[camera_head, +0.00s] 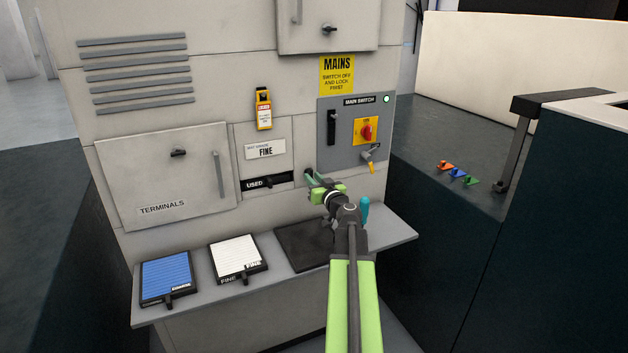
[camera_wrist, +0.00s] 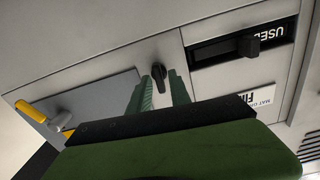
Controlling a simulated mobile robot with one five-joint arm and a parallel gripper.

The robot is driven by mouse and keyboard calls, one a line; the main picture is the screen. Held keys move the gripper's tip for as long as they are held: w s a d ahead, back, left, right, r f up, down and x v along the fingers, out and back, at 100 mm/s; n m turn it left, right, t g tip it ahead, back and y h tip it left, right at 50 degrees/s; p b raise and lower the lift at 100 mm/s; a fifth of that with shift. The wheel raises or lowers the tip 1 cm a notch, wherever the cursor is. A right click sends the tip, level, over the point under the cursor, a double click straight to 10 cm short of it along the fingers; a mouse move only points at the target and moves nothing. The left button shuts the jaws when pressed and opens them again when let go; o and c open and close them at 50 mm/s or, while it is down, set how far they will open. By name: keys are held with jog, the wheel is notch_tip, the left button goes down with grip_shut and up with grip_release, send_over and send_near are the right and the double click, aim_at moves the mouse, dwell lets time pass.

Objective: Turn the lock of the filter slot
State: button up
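The filter slot (camera_head: 268,182) is a dark slit with a USED label and a black handle, below a FINE mat grade sign. It also shows at the upper right of the wrist view (camera_wrist: 215,52), upside down. The lock, a small black knob (camera_wrist: 159,74), sits on the pale panel beside the slot. My gripper (camera_head: 311,179) is at the panel just right of the slot. In the wrist view its two green fingers (camera_wrist: 160,93) are apart, with the knob seen between their tips. Whether they touch it I cannot tell. In the head view the gripper mostly hides the lock.
The grey main switch panel (camera_head: 326,152) with a red knob (camera_head: 367,131) and a yellow tag is right of my gripper. A shelf (camera_head: 400,238) below bears a blue mat (camera_head: 166,277), a white mat (camera_head: 237,256) and a dark tray (camera_head: 290,250). A yellow tag (camera_head: 264,108) hangs above.

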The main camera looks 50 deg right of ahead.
jog(key=shift+o, duration=0.5)
jog(key=v, duration=0.6)
